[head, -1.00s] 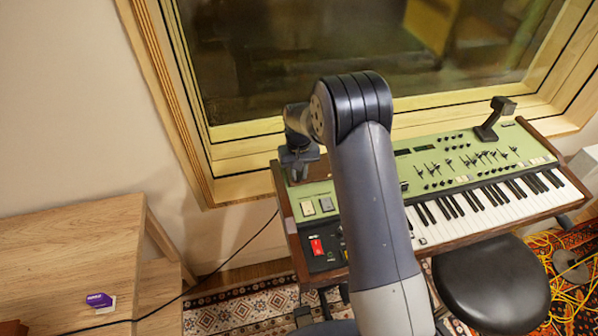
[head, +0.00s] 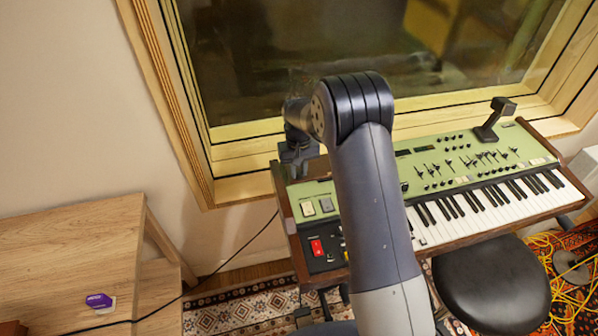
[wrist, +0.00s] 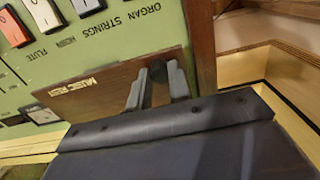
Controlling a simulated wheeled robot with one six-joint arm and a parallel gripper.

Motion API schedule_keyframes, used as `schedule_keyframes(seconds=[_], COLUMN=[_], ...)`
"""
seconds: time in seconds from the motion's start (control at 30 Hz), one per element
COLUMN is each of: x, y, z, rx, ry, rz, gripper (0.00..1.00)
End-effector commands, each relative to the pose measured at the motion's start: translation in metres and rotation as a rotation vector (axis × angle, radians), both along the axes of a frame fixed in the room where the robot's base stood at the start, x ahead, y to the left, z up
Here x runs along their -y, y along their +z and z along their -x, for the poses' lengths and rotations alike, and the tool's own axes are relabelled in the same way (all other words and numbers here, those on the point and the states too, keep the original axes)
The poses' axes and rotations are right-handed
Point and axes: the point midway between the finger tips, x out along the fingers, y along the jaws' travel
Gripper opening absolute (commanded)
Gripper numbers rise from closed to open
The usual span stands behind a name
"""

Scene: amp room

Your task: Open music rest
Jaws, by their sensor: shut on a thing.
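The music rest is a brown wooden panel (wrist: 115,88) with pale lettering, seen upside down in the wrist view. It lies against the green top of the keyboard instrument (wrist: 40,62). My gripper (wrist: 160,72) is at the panel, near the instrument's wooden side, with its two grey fingers shut on the music rest. A dark part shows between the fingers, and the exact contact is hard to make out. In the head view my gripper (head: 299,172) is over the back left corner of the instrument (head: 440,155). There my arm and gripper hide the music rest.
A window (head: 345,60) with a wooden frame stands close behind the instrument. A black stool (head: 490,285) is in front of it. A wooden desk (head: 70,250) is at the left, with a purple box (head: 98,300). Yellow cables (head: 568,290) lie at the lower right.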

Motion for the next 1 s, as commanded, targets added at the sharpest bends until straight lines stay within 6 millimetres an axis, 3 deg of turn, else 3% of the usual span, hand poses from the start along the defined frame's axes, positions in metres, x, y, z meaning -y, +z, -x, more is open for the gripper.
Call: schedule_keyframes(seconds=[0.5, 1.0], x=[-0.008, -0.016], y=[0.036, 0.046], z=[-0.038, -0.080], rx=[0.025, 0.018], ry=[0.000, 0.000], rz=[-0.005, -0.004], gripper=[0.00, 0.00])
